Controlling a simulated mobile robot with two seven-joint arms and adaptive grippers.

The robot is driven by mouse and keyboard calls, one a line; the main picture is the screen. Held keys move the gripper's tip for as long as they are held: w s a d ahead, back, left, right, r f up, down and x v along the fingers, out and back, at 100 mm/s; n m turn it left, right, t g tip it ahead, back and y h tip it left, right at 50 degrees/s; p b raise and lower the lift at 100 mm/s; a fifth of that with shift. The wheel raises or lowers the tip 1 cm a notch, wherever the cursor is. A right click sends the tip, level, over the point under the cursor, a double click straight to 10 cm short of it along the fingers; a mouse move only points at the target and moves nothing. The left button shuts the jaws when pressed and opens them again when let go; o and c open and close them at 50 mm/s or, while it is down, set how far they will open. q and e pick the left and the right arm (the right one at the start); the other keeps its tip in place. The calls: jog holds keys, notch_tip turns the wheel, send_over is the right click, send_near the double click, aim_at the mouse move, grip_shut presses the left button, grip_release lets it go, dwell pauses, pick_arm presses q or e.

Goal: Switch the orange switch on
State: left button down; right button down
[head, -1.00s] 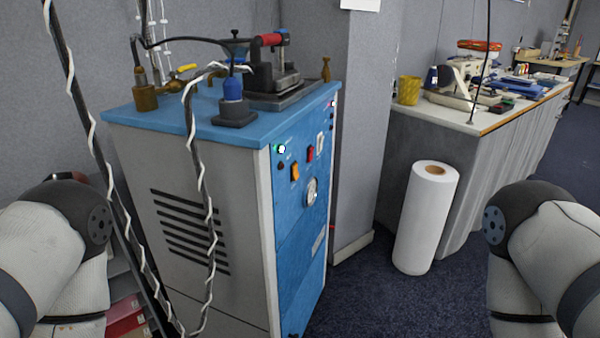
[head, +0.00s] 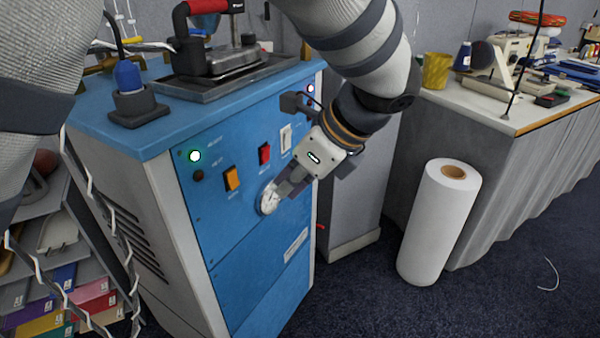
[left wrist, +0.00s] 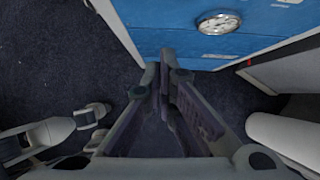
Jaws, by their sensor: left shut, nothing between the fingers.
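The orange switch (head: 232,179) is a small rocker on the blue front panel (head: 215,225) of the cabinet, below the lit green lamp and left of a red switch. Its label is too small to read. My left gripper (head: 279,193) is shut and empty. In the head view it overlaps the right edge of the round gauge, to the lower right of the orange switch and apart from it. In the left wrist view its shut fingers (left wrist: 164,62) point toward the panel, and the orange switch is out of view. My right gripper is not in view.
The red switch (head: 264,154), white switch (head: 286,138) and gauge (head: 268,200) are close by on the panel. An iron (head: 215,50) stands on the cabinet top. A white roll (head: 438,222) stands on the floor at right. A cloth-covered table (head: 480,190) is behind it.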

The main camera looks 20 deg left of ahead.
aim_at(233, 179)
pick_arm(q)
jog(key=w+a+f, duration=0.3)
jog(key=a+f, duration=0.2)
jog(key=a, duration=0.4)
jog(key=shift+a+f+y, duration=0.25)
jog(key=shift+a+y, duration=0.05)
dwell(0.3)
